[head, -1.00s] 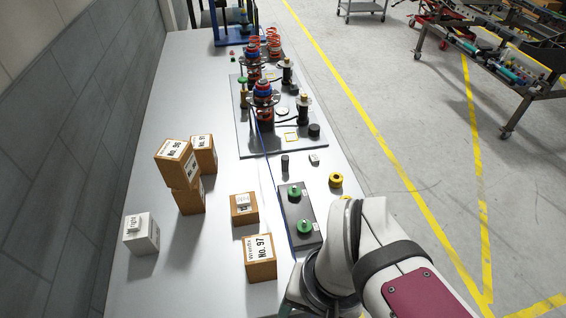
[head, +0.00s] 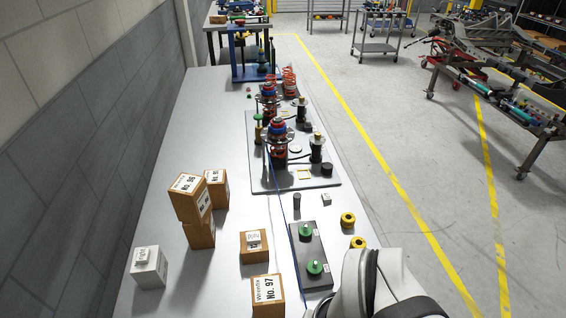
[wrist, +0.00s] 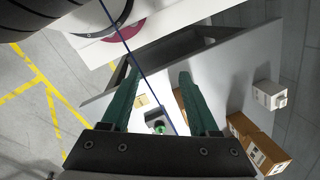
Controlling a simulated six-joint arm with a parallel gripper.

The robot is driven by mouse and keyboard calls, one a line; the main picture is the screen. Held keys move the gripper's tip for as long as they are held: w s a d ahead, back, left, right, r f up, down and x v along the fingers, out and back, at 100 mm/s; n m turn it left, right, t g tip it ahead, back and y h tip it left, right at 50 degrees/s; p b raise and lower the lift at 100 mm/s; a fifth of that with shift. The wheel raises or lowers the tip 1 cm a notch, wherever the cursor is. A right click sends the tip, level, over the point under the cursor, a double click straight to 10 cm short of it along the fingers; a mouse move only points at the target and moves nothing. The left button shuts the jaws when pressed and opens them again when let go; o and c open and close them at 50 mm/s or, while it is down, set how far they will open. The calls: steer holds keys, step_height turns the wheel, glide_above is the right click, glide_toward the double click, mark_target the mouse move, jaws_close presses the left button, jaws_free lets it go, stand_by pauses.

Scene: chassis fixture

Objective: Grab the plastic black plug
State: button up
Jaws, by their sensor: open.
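A small upright black cylinder (head: 297,201), which looks like the plastic black plug, stands on the light grey table between the dark plate with green knobs and the large fixture plate. A lower, wider black round piece (head: 327,169) sits on the fixture plate's near right corner, so I cannot be sure which is meant. My gripper (wrist: 159,73) shows in the wrist view with its two green fingers apart and nothing between them. In the head view my gripper is out of sight; only a white arm link shows at the bottom. I cannot make out the black cylinder in the wrist view.
The dark plate (head: 304,271) holds two green knobs. Yellow round parts (head: 348,219) and a small pale block (head: 326,200) lie nearby. Cardboard boxes (head: 188,198) and a white box (head: 148,268) stand left. A blue cable (head: 282,208) runs along the table.

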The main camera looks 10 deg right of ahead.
steer(key=shift+o, duration=0.4)
steer(key=w+d+n+g+h, duration=0.1)
steer(key=w+d+n+h, duration=0.5)
steer(key=w+n, duration=0.3)
steer(key=n+t+h, duration=0.6)
steer(key=n+t, duration=0.4)
steer(key=n, duration=1.3)
glide_toward(295, 198)
steer(key=x, duration=1.1)
steer(key=shift+w+d+f, duration=0.1)
steer(key=shift+w+f, duration=0.05)
jaws_close()
